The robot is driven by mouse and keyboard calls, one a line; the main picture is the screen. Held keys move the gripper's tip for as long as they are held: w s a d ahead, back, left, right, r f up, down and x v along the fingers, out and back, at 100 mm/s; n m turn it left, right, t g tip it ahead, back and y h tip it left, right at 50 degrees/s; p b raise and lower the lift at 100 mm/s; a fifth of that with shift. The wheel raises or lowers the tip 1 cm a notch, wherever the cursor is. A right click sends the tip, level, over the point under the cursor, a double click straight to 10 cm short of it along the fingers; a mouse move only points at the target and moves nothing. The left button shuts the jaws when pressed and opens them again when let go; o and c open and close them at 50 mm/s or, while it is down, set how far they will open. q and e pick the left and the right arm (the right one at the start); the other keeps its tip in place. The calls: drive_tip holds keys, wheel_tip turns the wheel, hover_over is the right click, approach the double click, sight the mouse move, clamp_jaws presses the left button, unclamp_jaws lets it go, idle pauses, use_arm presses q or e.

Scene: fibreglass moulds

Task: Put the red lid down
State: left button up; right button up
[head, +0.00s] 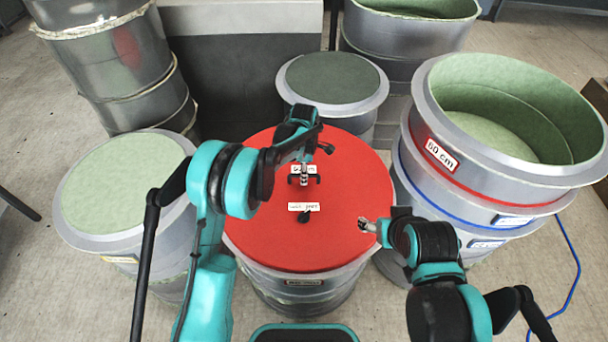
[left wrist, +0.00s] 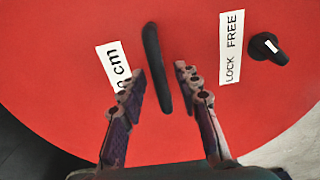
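The round red lid (head: 335,240) lies on top of a grey cylindrical mould (head: 300,290) in the middle of the head view; it also fills most of the left wrist view (left wrist: 60,60). It carries a black bar handle (left wrist: 155,68), a black knob (left wrist: 266,46) and a "LOCK FREE" label (left wrist: 231,45). My left gripper (head: 304,181) is over the handle. In the left wrist view its two fingers (left wrist: 160,72) stand apart on either side of the handle, with red showing between. My right gripper (head: 364,225) is by the lid's right edge; its finger opening is too small to tell.
A green-topped mould (head: 125,185) stands left and another (head: 335,78) behind. Stacked open rings, the top one marked 60 cm (head: 470,75), stand close on the right. A tall grey mould (head: 110,60) is at back left. A blue cable (head: 574,285) lies on the floor at right.

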use_arm(q)
drive_tip(key=s+a+r+m+t+p, duration=0.1)
drive_tip(key=s+a+r+m, duration=0.15)
drive_tip(key=r, duration=0.65)
drive_tip(key=s+a+r+m+p, duration=0.1)
drive_tip(key=s+a+r+p, duration=0.15)
drive_tip(key=r, duration=0.75)
drive_tip(key=s+a+r+m+t, duration=0.3)
drive_tip(key=s+a+r+m, duration=0.25)
drive_tip(key=s, duration=0.25)
drive_tip(key=s+a+f+m+t, duration=0.1)
drive_tip(key=s+a+m, duration=0.2)
drive_tip(key=s, duration=0.4)
drive_tip(key=s+a+f+m+t, duration=0.2)
drive_tip(key=s+a+m, duration=0.2)
drive_tip(key=s+m, duration=0.2)
drive_tip(key=shift+s+a+b, duration=0.15)
drive_tip(key=shift+s+b, duration=0.15)
drive_tip(key=shift+s, duration=0.9)
